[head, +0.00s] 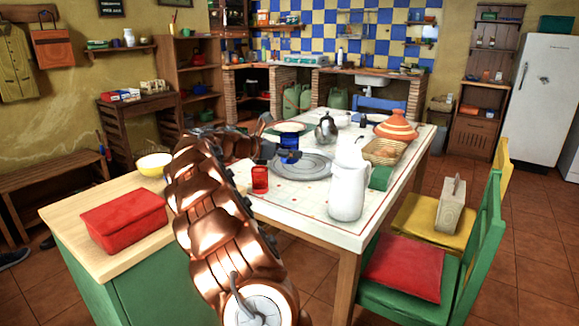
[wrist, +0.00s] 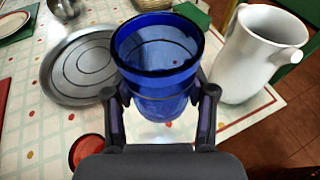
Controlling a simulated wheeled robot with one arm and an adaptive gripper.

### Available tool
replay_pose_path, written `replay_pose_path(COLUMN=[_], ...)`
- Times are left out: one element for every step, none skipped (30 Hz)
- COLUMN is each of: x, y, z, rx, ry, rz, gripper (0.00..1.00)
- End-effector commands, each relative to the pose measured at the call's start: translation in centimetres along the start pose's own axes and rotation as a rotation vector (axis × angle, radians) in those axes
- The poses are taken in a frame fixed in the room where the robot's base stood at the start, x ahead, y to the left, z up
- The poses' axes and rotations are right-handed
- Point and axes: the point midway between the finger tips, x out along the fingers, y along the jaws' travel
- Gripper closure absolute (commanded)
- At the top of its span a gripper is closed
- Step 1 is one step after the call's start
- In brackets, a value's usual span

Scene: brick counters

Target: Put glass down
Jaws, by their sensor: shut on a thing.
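A blue glass (wrist: 160,95) is upright between the two fingers of my gripper (wrist: 162,105) in the wrist view. The fingers are shut on its sides. In the head view the blue glass (head: 289,142) shows over the table (head: 300,218), in line with the round grey tray (head: 311,172). Much of my gripper (head: 268,152) there is hidden by my own arm. I cannot tell how high the glass is above the table. A red glass (head: 260,179) stands on the table near its front left edge; it also shows in the wrist view (wrist: 86,150).
A white jug (head: 346,188) stands right of the tray. A metal teapot (head: 326,128), a basket (head: 384,151) and an orange tagine (head: 396,128) are farther back. A red box (head: 123,218) and yellow bowl (head: 154,165) sit on the left counter. Clear tabletop shows around the red glass.

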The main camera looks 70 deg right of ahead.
Motion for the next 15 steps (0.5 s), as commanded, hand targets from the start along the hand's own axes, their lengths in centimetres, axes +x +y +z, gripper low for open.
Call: replay_pose_path(x=[-0.4, -0.5, -0.6, -0.8, -0.9, -1.0, -1.1, -1.1, -1.1, -1.1, -1.2, -1.2, -1.2, -1.2, -1.2], y=[0.1, 0.0, 0.0, 0.1, 0.1, 0.1, 0.1, 0.0, 0.0, 0.0, 0.0, 0.0, 0.0, 0.0, 0.0], z=[1.0, 1.5, 2.0, 2.4, 2.6, 3.0, 3.2, 3.4, 3.6, 3.7, 3.8, 3.8, 3.8, 3.8, 3.9], rx=[0.003, 0.002, 0.002, 0.002, 0.002, 0.001, 0.001, 0.002, 0.002, 0.002, 0.003, 0.002, 0.002, 0.002, 0.002], ry=[0.001, 0.002, 0.001, 0.0, 0.0, 0.0, 0.0, 0.0, 0.001, 0.001, 0.0, 0.001, 0.0, 0.0, 0.0], rz=[0.002, 0.001, 0.001, 0.001, 0.001, 0.001, 0.001, 0.001, 0.0, -0.001, -0.001, -0.001, -0.001, -0.001, -0.001], gripper=[0.85, 0.85, 0.85, 0.85, 0.85, 0.85, 0.85, 0.85, 0.85, 0.85, 0.85, 0.85, 0.85, 0.85, 0.85])
